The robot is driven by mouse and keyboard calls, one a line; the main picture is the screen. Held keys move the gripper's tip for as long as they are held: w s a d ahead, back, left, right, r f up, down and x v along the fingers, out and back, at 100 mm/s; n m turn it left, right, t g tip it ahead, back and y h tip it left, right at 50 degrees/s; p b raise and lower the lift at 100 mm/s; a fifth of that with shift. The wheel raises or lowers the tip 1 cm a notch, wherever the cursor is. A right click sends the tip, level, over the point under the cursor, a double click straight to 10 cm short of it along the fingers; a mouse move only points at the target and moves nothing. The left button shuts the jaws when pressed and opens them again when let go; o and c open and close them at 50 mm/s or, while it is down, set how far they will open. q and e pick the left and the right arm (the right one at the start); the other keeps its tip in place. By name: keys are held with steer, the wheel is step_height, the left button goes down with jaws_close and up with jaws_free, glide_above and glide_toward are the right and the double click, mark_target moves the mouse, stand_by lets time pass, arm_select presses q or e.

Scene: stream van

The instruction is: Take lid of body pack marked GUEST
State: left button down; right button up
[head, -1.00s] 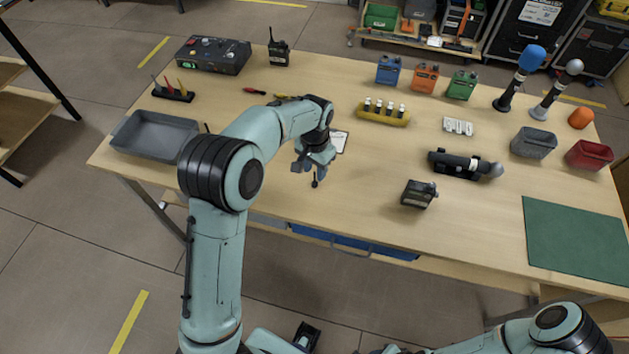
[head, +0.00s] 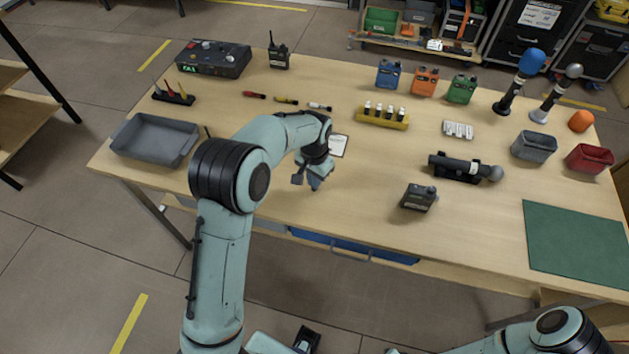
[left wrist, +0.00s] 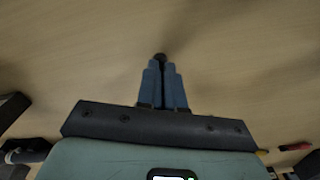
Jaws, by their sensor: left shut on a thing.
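A dark body pack (head: 419,197) stands on the front middle of the table; its marking is too small to read. Blue (head: 388,73), orange (head: 424,81) and green (head: 461,88) packs stand in a row at the back. I cannot tell which is marked GUEST. My left gripper (head: 315,186) is above the table's front part, left of the dark pack and apart from it. In the left wrist view its blue fingers (left wrist: 162,85) are together on a small dark thing (left wrist: 160,57), mostly hidden.
A grey tray (head: 155,137) lies at the left. A white card (head: 338,145) lies just behind my left gripper. A yellow holder (head: 382,116), a dark cylinder on a stand (head: 465,167) and a green mat (head: 575,243) are farther right. Bare table lies between gripper and dark pack.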

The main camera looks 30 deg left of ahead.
arm_select(q)
step_height(320, 180, up, 20)
steer(key=p, duration=0.2)
steer(key=shift+p, duration=0.3)
arm_select(e)
steer(key=w+r, duration=0.2)
steer(key=r, duration=0.1)
steer(key=shift+r, duration=0.15)
arm_select(q)
steer(key=shift+f, duration=0.15)
